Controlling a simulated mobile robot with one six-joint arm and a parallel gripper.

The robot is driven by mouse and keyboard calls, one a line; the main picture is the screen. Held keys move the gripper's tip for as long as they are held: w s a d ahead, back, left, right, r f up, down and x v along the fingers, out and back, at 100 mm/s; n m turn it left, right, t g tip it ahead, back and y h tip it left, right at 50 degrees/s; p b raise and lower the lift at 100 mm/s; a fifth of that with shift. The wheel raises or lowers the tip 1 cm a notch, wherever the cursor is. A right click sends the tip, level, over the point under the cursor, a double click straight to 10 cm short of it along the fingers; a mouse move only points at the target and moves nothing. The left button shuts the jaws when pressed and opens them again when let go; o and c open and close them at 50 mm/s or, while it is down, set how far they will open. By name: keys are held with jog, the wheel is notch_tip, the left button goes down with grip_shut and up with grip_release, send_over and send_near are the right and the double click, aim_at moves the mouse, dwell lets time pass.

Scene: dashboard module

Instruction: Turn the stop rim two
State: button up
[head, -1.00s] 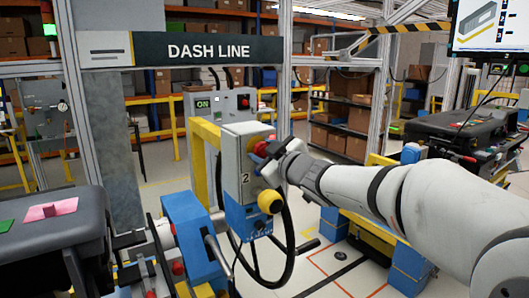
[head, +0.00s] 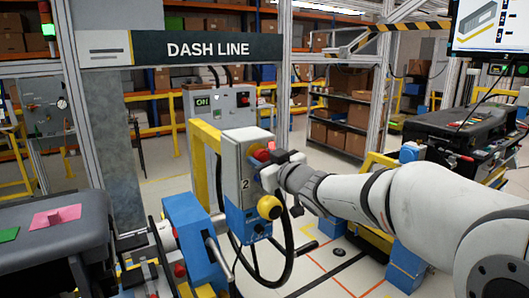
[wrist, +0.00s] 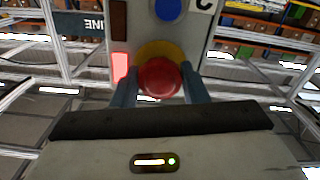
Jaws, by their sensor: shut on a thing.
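The control box (head: 234,165) marked 2 stands on a yellow post in the middle of the head view. Its red stop rim (head: 262,154) is on the face turned to the right, partly hidden by my gripper (head: 270,157). In the wrist view the red stop rim (wrist: 160,77) sits in front of a yellow ring (wrist: 162,49), between the two fingers of my gripper (wrist: 159,84). The fingers are closed on its left and right sides. The wrist view is tilted over, with the box above the rim.
A yellow knob (head: 270,207) sticks out low on the box, below my gripper. A black cable (head: 288,255) loops under it. A blue fixture (head: 195,240) stands to the left. Another control box (head: 215,107) marked ON stands behind.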

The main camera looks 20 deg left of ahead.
jog(key=shift+m+p, duration=0.7)
jog(key=shift+m, duration=0.5)
jog(key=shift+f, duration=0.1)
jog(key=o, duration=1)
jog(key=shift+b+v, duration=0.75)
jog(key=shift+v, duration=3.15)
